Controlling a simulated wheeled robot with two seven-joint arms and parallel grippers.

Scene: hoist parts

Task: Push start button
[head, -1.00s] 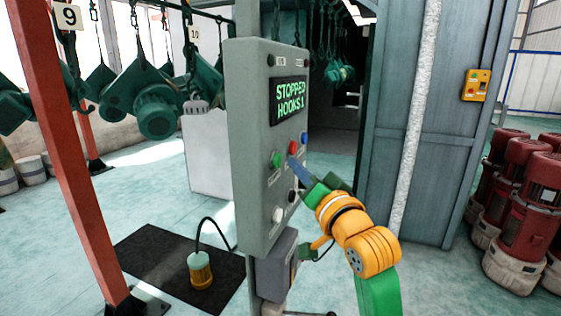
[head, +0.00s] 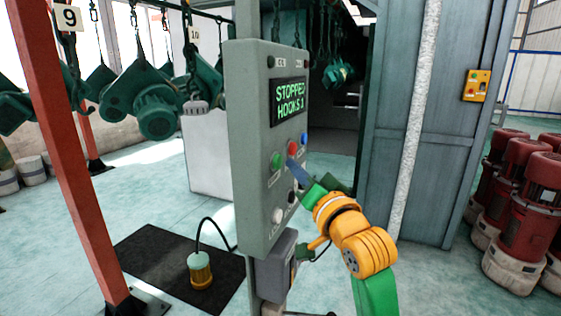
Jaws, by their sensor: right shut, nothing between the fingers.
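A grey control panel (head: 247,170) stands upright in the middle of the head view. Its screen (head: 290,101) reads "STOPPED HOOKS:1" in green. A green button (head: 277,161), which looks like the start button, is at the panel's left. A red button (head: 293,149) and a blue button (head: 304,138) sit up and to the right of it. My right gripper (head: 293,166) is shut and empty, its blue-grey fingertips close to the panel face, just right of the green button and below the red one. I cannot tell whether the tips touch the panel. My left gripper is not in view.
A white knob (head: 277,215) and a dark one are lower on the panel. A red post (head: 62,150) stands left. Green hoist parts (head: 150,105) hang behind. Red motors (head: 525,200) stand at right.

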